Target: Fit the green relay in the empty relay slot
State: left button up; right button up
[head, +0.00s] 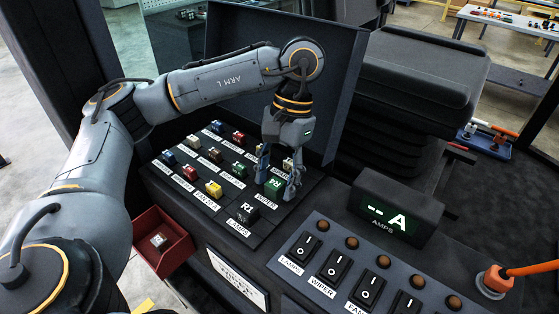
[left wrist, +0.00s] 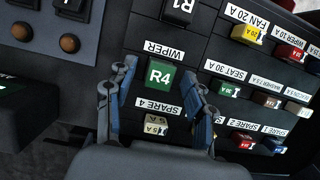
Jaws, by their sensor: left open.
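The green relay, marked R4 (head: 274,185), stands upright in the fuse and relay panel beside a WIPER label. It also shows in the left wrist view (left wrist: 160,77). My left gripper (head: 275,190) is open and points down over it, with one blue-grey finger on each side of the relay. In the left wrist view the fingers (left wrist: 157,82) flank the relay, with a visible gap on each side. I cannot tell how deep the relay sits, and its slot is hidden under it. My right gripper is not in view.
A black relay, R1 (head: 247,211), sits close to the green one. Several coloured fuses, such as a yellow one (head: 214,189), fill the panel to the left. A raised lid (head: 285,65) stands behind. A red bin (head: 165,255) and an AMPS display (head: 395,208) flank the panel.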

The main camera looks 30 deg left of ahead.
pick_arm(q)
jog(key=v, duration=1.1)
jog(key=shift+w+r, duration=0.2)
jog(key=shift+r, duration=0.15)
